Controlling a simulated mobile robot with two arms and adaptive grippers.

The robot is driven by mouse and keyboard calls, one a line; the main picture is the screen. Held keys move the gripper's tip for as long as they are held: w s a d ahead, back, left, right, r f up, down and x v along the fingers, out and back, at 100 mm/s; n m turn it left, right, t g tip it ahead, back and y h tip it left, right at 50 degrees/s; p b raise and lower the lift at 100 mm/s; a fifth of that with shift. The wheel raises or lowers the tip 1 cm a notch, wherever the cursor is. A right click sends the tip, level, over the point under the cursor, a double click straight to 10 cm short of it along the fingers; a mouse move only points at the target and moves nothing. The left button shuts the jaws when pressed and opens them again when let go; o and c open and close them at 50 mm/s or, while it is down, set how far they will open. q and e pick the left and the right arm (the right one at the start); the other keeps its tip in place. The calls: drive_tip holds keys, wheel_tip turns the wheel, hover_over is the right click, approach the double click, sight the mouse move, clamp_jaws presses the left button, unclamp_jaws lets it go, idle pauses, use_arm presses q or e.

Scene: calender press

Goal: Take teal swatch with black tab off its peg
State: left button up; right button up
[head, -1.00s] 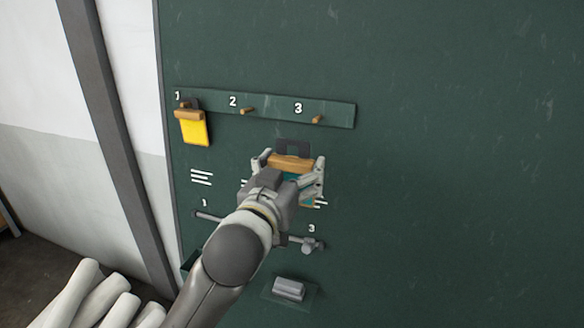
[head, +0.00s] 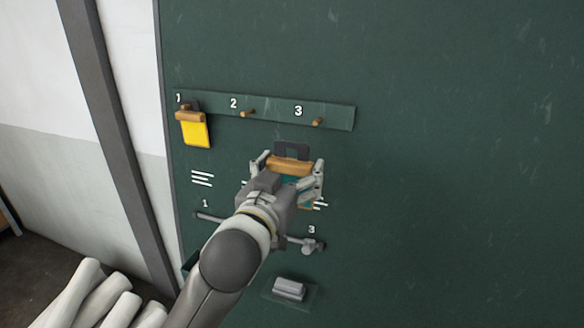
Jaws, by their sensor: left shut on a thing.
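My left gripper (head: 290,172) is shut on the wooden bar of the teal swatch (head: 291,165), in front of the green panel. The swatch's black tab (head: 292,149) stands up above the bar, clear below the peg rail. Its teal part is mostly hidden behind my gripper, with a little showing between the fingers. Peg 3 (head: 317,122) and peg 2 (head: 246,112) are bare. My right gripper is not in view.
A yellow swatch (head: 195,131) hangs on peg 1 at the left of the rail (head: 338,117). Below are a horizontal bar with a knob (head: 310,246) and a grey block (head: 289,288). White rolls (head: 92,298) lie at lower left. The panel's right side is clear.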

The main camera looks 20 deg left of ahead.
sight(287, 171)
use_arm(q)
drive_tip(key=shift+s+r+p, duration=0.2)
drive_tip(key=shift+s+p, duration=0.1)
drive_tip(key=shift+s, duration=0.65)
drive_tip(key=shift+s+r+p, duration=0.15)
drive_tip(key=shift+s+p, duration=0.15)
drive_tip(key=shift+s, duration=0.6)
drive_tip(key=shift+a+r+p, duration=0.15)
drive_tip(key=shift+p, duration=0.75)
drive_tip(key=s+p, duration=0.1)
drive_tip(key=p, duration=0.2)
drive_tip(key=shift+a, duration=0.1)
drive_tip(key=s+p, duration=0.1)
drive_tip(key=p, duration=0.3)
drive_tip(key=shift+s, duration=0.4)
drive_tip(key=shift+s+p, duration=0.2)
drive_tip(key=shift+p, duration=0.2)
drive_tip(key=s+p, duration=0.1)
drive_tip(key=s, duration=0.1)
drive_tip(key=shift+s, duration=0.4)
